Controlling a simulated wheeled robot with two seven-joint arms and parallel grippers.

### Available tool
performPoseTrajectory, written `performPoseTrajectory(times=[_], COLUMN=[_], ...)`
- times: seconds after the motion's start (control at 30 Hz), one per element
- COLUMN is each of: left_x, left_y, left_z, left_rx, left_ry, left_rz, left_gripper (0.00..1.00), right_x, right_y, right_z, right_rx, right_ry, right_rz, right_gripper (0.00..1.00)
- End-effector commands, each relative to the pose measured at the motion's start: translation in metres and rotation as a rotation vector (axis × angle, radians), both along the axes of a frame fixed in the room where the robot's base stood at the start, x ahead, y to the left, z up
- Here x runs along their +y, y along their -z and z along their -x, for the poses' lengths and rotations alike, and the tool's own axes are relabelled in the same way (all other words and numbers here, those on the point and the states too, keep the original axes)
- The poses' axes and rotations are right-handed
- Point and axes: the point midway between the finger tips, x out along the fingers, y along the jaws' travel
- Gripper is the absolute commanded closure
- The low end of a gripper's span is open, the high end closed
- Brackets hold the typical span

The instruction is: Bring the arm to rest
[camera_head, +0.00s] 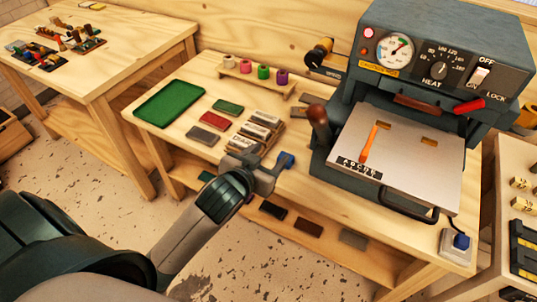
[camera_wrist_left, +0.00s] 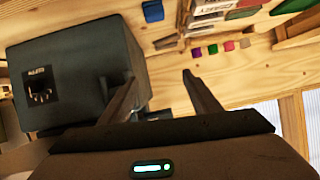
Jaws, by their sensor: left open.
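My left arm comes in from the lower left in the head view. Its gripper (camera_head: 262,166) is open over the front edge of the middle bench, near the stacked labelled blocks. In the left wrist view the two fingers (camera_wrist_left: 160,82) stand apart with nothing between them. A small wooden rack (camera_head: 256,82) at the back of the bench carries several foil rolls, including a green one (camera_head: 263,72) and a purple one (camera_head: 282,77). The stamping press (camera_head: 440,55) stands right of the gripper, with an orange stick (camera_head: 370,143) on its plate. My right gripper is not in view.
A green tray (camera_head: 170,103) lies at the bench's left, beside flat red (camera_head: 215,121) and green pieces. A blue item (camera_head: 286,160) is close to the gripper. The press's dark handle (camera_head: 319,122) juts out nearby. Open floor (camera_head: 110,205) lies between the benches.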

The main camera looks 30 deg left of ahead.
Motion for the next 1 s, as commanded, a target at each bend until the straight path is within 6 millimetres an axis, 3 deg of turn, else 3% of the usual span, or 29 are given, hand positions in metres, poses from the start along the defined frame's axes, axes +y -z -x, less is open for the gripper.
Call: performPoseTrajectory(times=[0.37,0.53,0.67,0.77,1.0], left_x=[0.0,0.001,0.004,0.006,0.012], left_y=[0.006,0.042,0.097,0.153,0.3], left_z=[-0.002,-0.008,-0.013,-0.012,0.023], left_rx=[0.008,0.056,0.129,0.202,0.388], left_ry=[0.0,0.003,0.008,0.017,0.043], left_rz=[-0.002,-0.014,-0.03,-0.044,-0.066], left_gripper=[0.43,0.43,0.43,0.43,0.43], right_x=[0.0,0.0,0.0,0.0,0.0], right_y=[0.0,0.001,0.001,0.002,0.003], right_z=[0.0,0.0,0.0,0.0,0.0], right_rx=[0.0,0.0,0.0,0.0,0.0], right_ry=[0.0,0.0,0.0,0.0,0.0], right_rz=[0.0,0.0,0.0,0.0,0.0], right_gripper=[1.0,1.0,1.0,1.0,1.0])
